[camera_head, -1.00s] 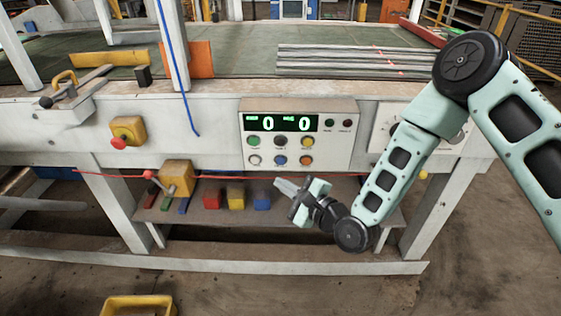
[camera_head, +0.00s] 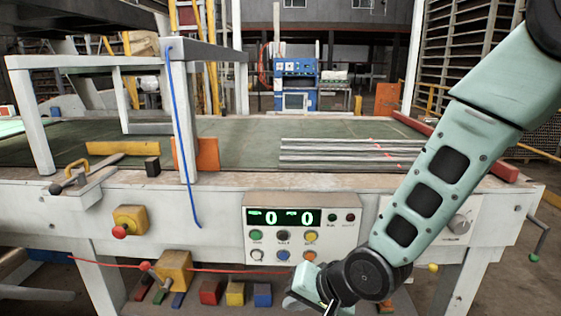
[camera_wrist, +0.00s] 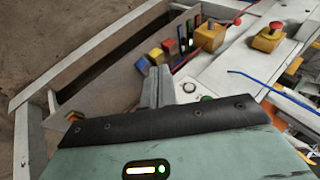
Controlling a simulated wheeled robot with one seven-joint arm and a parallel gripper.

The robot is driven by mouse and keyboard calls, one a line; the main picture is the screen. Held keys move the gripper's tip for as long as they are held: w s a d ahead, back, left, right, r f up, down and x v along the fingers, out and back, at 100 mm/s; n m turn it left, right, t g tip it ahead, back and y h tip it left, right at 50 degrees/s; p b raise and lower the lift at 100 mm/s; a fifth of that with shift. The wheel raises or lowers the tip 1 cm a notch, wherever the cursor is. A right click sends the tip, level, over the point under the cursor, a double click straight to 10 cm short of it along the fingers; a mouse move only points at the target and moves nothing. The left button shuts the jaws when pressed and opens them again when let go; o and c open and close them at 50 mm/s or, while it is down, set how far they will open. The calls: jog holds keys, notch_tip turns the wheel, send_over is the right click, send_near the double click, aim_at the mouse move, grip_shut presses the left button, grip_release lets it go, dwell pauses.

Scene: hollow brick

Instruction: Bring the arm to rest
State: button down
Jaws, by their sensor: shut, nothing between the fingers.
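My gripper (camera_wrist: 158,88) shows in the wrist view with its grey fingers together and nothing between them. In the head view my gripper (camera_head: 308,288) is at the lower middle, below the control panel (camera_head: 301,228), partly hidden by my wrist and cut by the bottom edge. My arm comes down from the upper right, bent at the wrist, in front of the machine. Whether the gripper touches the panel or the shelf cannot be told.
The white machine frame (camera_head: 215,218) spans the view. A yellow box with a red button (camera_head: 128,222) is to the left. Red, yellow and blue blocks (camera_head: 235,293) sit on the low shelf. Grey bars (camera_head: 345,152) lie on the green bed.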

jog(key=s+d+r+n+g+h, duration=0.2)
jog(key=s+d+r+n+h, duration=0.1)
jog(key=s, duration=0.6)
jog(key=s+d+r+n+g+h, duration=0.2)
jog(key=s+d+r+n+h, duration=0.1)
jog(key=s+d+r+n, duration=0.3)
jog(key=s+d, duration=0.2)
jog(key=s, duration=0.2)
jog(key=shift+d+r+n+g, duration=0.2)
jog(key=shift+d+n+g, duration=0.05)
jog(key=shift+n+g, duration=0.05)
